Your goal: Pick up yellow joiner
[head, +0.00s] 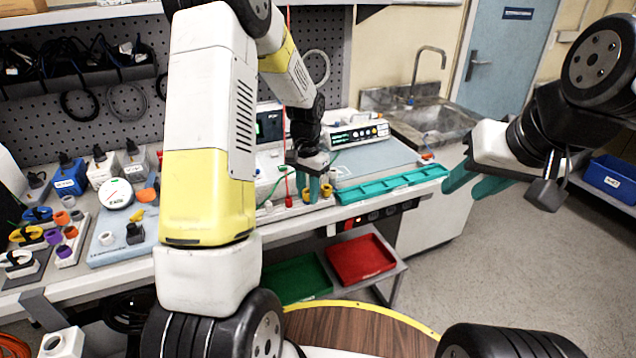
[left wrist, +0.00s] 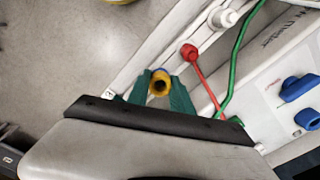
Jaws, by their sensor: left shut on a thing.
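The yellow joiner (left wrist: 160,85) is a short tube with a dark round opening, seen end-on in the left wrist view. It sits between the two green fingertips of my left gripper (left wrist: 158,94), which is shut on it. In the head view my left gripper (head: 314,188) is low over the front edge of the bench, left of the teal tray. Small yellow-orange parts (head: 327,191) show beside its fingers there. My right gripper (head: 474,184) is open and empty, out over the floor to the right of the bench.
A teal compartment tray (head: 392,187) lies along the bench front. A red-capped line and green tube (left wrist: 232,92) run close to my left gripper. Coloured connectors crowd the left bench. Red (head: 360,260) and green (head: 296,280) bins sit below.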

